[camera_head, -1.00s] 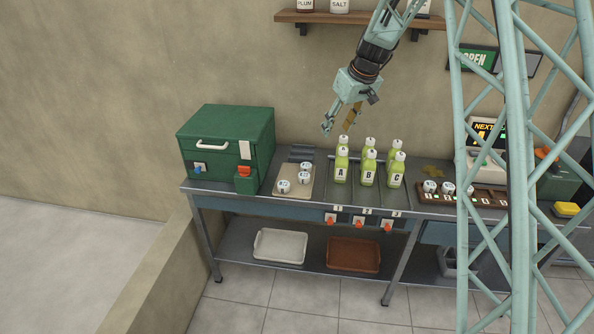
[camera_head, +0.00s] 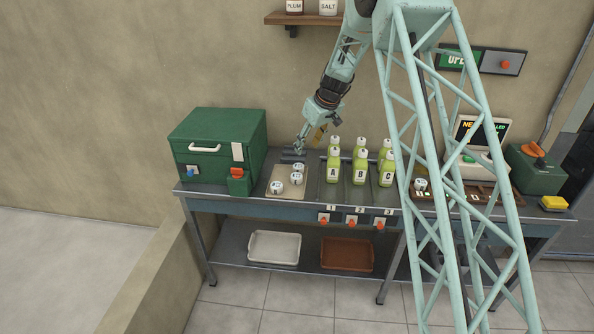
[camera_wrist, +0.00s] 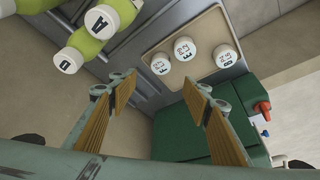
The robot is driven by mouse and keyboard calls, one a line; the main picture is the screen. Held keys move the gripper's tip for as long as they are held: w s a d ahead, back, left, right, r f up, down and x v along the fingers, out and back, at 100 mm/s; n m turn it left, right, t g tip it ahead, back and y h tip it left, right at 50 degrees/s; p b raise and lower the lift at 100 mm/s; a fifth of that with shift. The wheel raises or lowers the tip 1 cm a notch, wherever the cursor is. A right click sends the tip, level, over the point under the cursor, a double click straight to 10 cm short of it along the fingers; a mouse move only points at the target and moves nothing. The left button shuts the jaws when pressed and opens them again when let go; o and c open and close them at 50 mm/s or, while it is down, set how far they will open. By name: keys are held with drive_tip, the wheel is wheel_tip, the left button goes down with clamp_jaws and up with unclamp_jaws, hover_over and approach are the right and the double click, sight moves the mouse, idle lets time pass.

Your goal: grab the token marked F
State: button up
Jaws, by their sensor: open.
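Three white cylindrical tokens stand close together on a beige board (camera_head: 287,190). In the wrist view they are a left token (camera_wrist: 160,63), a middle token (camera_wrist: 184,48) and a right token (camera_wrist: 225,56). Each has small dark marks on top. The left one's letter looks like F, but the print is too small to be sure. My gripper (camera_head: 299,148) is open and empty above the back of the counter, behind the board. In the wrist view its two fingers (camera_wrist: 158,82) are spread, with the tokens beyond their tips.
A green box (camera_head: 218,145) stands left of the board. Several green bottles (camera_head: 360,165) marked with letters stand close on its right. More white tokens (camera_head: 420,184) sit in a brown rack farther right. A shelf (camera_head: 300,18) hangs on the wall above.

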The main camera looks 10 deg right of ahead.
hover_over(299, 166)
drive_tip(key=s+d, duration=0.1)
drive_tip(key=s, duration=0.1)
drive_tip(key=shift+f+b, duration=0.4)
drive_tip(key=shift+f, duration=3.55)
drive_tip(key=shift+b+x, duration=0.35)
drive_tip(key=shift+x, duration=2.2)
drive_tip(key=c, duration=0.9)
